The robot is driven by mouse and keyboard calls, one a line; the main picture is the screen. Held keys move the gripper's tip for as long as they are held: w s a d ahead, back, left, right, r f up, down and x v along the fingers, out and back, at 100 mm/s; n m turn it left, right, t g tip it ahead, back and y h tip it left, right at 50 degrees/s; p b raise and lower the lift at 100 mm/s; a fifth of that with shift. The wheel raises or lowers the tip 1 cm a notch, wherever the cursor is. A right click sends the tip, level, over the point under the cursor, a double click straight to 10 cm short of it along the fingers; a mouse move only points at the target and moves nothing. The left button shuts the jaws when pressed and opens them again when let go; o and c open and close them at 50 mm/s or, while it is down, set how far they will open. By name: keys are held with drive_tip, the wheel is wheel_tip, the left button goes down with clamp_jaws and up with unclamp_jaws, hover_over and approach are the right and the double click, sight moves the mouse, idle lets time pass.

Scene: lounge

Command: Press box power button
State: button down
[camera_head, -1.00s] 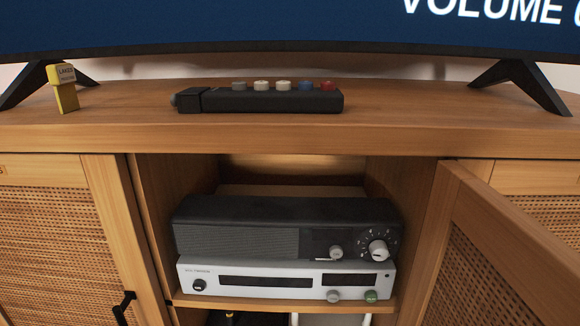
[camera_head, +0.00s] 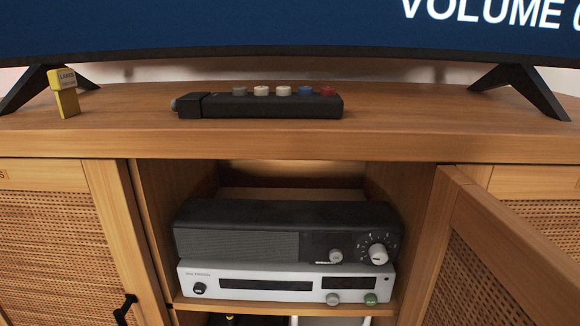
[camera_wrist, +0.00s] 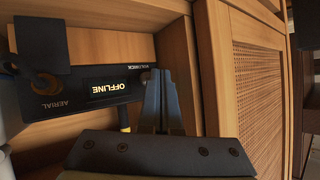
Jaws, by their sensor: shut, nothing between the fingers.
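In the wrist view a dark box (camera_wrist: 108,84) has a lit display (camera_wrist: 107,88) reading OFFLINE, upside down in the picture, and a label AERIAL by a round socket or ring. My gripper (camera_wrist: 155,72) is shut and empty, its fingertips at the right end of the box's front. A small round spot, maybe a button, shows beside the fingertips; I cannot tell whether they touch it. My gripper is not in the head view. There, only the top of dark and white things shows on the lower shelf (camera_head: 236,320), too little to identify.
In the head view a black radio (camera_head: 240,244) sits on a silver unit (camera_head: 232,274) in the open cabinet. A cabinet door (camera_head: 478,265) stands open at right. A remote-like bar (camera_head: 262,105) and yellow item (camera_head: 66,94) rest on top. A rattan panel (camera_wrist: 255,95) is beside my gripper.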

drive_tip(key=s+p, duration=0.2)
drive_tip(key=s, duration=0.3)
drive_tip(key=shift+s+a, duration=0.1)
drive_tip(key=shift+s, duration=0.25)
